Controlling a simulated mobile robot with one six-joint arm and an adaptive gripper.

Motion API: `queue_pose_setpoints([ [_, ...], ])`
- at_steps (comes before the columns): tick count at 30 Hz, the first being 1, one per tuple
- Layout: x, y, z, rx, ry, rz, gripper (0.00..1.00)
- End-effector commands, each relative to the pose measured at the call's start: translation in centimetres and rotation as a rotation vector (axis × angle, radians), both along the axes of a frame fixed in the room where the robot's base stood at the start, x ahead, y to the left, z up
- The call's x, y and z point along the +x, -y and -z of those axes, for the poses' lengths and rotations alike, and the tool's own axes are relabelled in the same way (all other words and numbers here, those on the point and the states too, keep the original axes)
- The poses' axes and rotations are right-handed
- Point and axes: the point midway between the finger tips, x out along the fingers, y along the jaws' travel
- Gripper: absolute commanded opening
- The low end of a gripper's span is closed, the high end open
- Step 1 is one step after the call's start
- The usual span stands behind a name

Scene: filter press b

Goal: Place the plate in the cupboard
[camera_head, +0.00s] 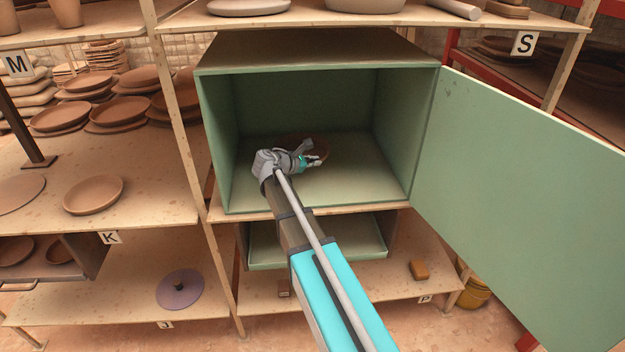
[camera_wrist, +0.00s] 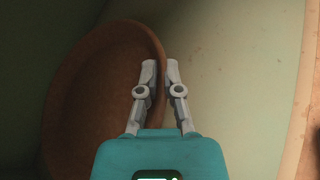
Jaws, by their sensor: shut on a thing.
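The plate (camera_wrist: 95,95) is brown and round with a raised rim. In the wrist view it fills the left-middle, and my gripper (camera_wrist: 162,75) is shut on its right rim, one finger on each side. In the head view the plate (camera_head: 318,148) shows only in part behind my gripper (camera_head: 318,161), inside the green cupboard (camera_head: 203,140). The cupboard is open, and my arm reaches in through its front. The plate appears tilted; I cannot tell whether it touches the cupboard floor (camera_head: 350,185).
The green cupboard door (camera_head: 520,180) stands wide open to the right. A green tray (camera_head: 262,258) is below the cupboard. Shelves at the left hold several brown plates (camera_head: 93,195). A shelf with pottery (camera_head: 248,6) runs above. The cupboard floor around the plate looks clear.

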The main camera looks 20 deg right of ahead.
Motion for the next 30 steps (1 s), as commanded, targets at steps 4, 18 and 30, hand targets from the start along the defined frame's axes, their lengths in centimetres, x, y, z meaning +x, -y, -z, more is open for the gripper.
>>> queue_pose_setpoints([
  [4, 1.1, 0.6, 1.6, -0.001, 0.001, 0.001, 0.00],
  [18, 1.5, 1.0, 2.0, 0.000, 0.001, 0.002, 0.00],
  [30, 2.2, 1.5, 3.9, -0.001, 0.000, 0.003, 0.00],
])
